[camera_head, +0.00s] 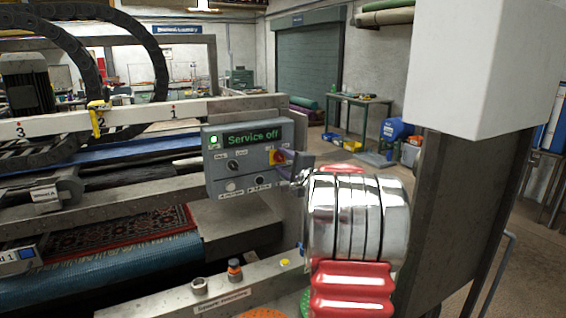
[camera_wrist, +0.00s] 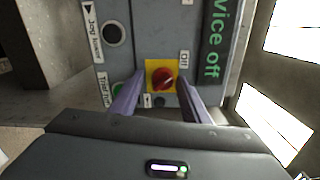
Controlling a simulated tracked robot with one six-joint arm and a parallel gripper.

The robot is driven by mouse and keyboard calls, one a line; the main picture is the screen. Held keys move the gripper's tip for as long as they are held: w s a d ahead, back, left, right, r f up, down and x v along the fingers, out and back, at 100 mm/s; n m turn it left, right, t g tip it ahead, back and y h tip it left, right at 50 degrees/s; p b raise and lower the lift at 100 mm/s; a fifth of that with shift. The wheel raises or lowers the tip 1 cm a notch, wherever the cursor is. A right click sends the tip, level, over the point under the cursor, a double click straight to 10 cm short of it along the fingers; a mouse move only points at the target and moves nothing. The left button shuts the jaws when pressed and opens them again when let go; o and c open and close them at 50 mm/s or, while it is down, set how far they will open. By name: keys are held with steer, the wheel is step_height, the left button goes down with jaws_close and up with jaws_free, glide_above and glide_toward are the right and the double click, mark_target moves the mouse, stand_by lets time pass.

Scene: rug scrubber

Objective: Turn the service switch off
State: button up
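The service switch (camera_wrist: 163,78) is a red rotary knob on a yellow square plate. The panel's display (camera_head: 252,138) reads "Service off" in green. My gripper (camera_wrist: 160,99) is open, its two purple-grey fingers apart with the knob between and just beyond their tips in the wrist view. I see no contact with the knob. In the head view my gripper (camera_head: 286,164) is close to the panel.
A white rail (camera_head: 150,115) runs behind the panel. A patterned rug (camera_head: 120,232) lies on the machine bed at left. A green table (camera_head: 358,98) stands farther back.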

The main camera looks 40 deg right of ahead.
steer(key=shift+o, duration=0.2)
steer(key=shift+s+d+r, duration=0.1)
steer(key=shift+s, duration=0.55)
steer(key=v, duration=1.2)
steer(key=shift+s+a, duration=0.2)
steer(key=shift+a, duration=0.15)
